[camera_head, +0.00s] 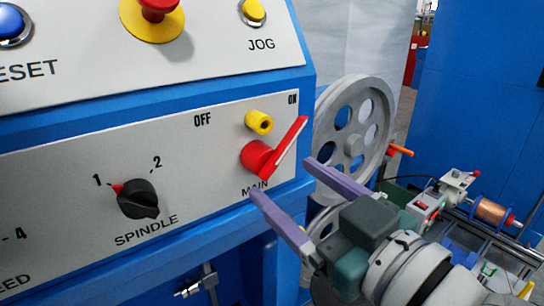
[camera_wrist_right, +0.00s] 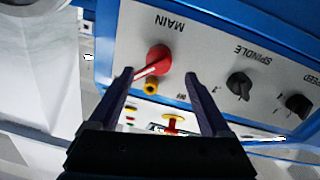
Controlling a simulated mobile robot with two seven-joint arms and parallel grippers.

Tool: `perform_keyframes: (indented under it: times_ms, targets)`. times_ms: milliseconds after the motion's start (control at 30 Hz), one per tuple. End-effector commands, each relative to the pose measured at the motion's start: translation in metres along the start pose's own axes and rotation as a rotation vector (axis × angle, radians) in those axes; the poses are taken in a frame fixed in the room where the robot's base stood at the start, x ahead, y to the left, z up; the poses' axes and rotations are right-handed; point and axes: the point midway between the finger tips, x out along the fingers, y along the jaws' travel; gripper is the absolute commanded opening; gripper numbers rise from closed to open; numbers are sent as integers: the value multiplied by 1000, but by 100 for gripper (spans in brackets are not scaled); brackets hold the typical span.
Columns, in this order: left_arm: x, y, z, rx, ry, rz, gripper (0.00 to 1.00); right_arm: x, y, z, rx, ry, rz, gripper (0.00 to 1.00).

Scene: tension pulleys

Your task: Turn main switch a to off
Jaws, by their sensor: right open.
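The main switch (camera_head: 258,157) is a red rotary handle on the white panel, above the label MAIN. Its lever points up and right, toward the ON mark; OFF is printed at upper left. It also shows upside down in the right wrist view (camera_wrist_right: 155,60). My right gripper (camera_head: 283,177) is open, with two purple fingers pointing at the panel just below and right of the switch. In the right wrist view the switch appears between the open fingertips (camera_wrist_right: 158,76); I see no grip on it. My left gripper is not in view.
A yellow cylinder (camera_head: 259,122) sticks out just above the switch. The black spindle knob (camera_head: 138,199) is to the left on the same panel. A red and yellow emergency button (camera_head: 153,20) is above. A grey spoked pulley (camera_head: 353,130) stands right of the panel.

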Motion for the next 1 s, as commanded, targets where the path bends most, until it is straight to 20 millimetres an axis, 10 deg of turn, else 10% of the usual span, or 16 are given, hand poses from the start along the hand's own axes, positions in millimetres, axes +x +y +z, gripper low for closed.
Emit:
perform_keyframes:
  times_ms: [300, 633, 1000]
  targets:
    - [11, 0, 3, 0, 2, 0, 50, 45, 0, 1, 0, 0, 0, 82]
    - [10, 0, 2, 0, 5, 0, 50, 49, 0, 0, 1, -2, 0, 82]
    - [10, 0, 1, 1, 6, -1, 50, 49, 0, 0, 1, -1, 0, 40]
